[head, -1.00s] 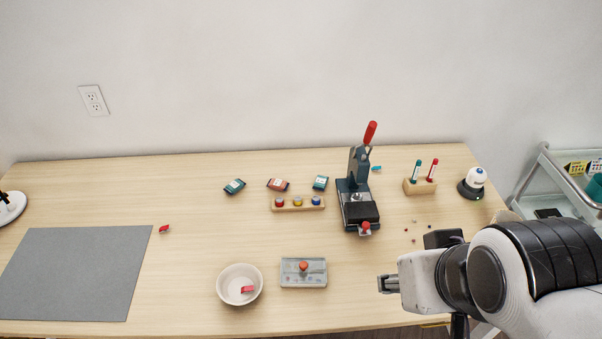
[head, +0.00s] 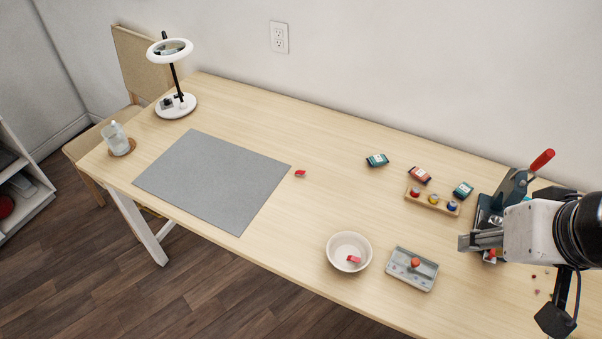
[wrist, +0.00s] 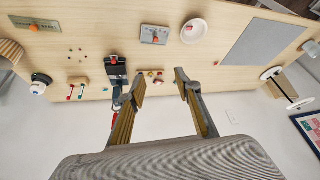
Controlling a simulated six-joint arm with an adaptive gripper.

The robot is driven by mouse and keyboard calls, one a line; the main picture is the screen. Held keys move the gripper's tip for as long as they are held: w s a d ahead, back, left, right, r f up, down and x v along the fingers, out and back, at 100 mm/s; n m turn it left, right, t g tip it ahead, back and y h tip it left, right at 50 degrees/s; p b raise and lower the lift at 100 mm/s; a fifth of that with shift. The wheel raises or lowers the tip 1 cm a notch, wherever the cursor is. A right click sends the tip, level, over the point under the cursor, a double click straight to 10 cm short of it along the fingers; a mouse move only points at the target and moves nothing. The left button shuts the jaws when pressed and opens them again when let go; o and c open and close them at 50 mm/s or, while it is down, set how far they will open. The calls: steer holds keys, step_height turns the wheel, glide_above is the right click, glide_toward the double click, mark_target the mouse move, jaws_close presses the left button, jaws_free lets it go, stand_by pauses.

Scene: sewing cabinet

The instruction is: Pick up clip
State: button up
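A small red clip (head: 300,173) lies on the bare table just right of the grey mat. It also shows as a small red spot in the wrist view (wrist: 217,62). A second red clip (head: 353,259) lies inside the white bowl (head: 333,246), and the wrist view shows it in the bowl too (wrist: 188,28). My gripper (head: 468,241) is above the right part of the table, in front of the press, well right of both clips. In the wrist view its two fingers (wrist: 160,76) are wide apart with nothing held between them.
The grey mat (head: 212,178) lies at left, with a ring lamp (head: 176,106) behind it. A grey fixture with a red knob (head: 424,283) stands right of the bowl. A wooden holder with coloured knobs (head: 430,203) and the press (head: 488,212) stand near my gripper. Mid-table is clear.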

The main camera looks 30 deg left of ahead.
steer(key=w+a+f+n+g+y, duration=0.15)
steer(key=w+a+f+n, duration=0.25)
steer(key=w+a, duration=0.6)
steer(key=w+a+f+n+y, duration=0.3)
steer(key=w+a, duration=0.7)
steer(key=n+g+y, duration=0.1)
steer(key=n+y, duration=0.1)
steer(key=n, duration=0.2)
glide_toward(300, 172)
steer(key=shift+w+d+r, duration=0.1)
steer(key=shift+d+r, duration=0.25)
steer(key=shift+r, duration=0.2)
steer(key=shift+a+f+n, duration=0.2)
steer(key=shift+f+n, duration=0.1)
steer(key=shift+f, duration=0.1)
steer(key=shift+a+f, duration=0.1)
steer(key=shift+w+a+f, duration=0.1)
steer(key=shift+a+f, duration=0.05)
steer(key=shift+f, duration=0.05)
steer(key=shift+x, duration=0.85)
steer(key=shift+a+f, duration=0.1)
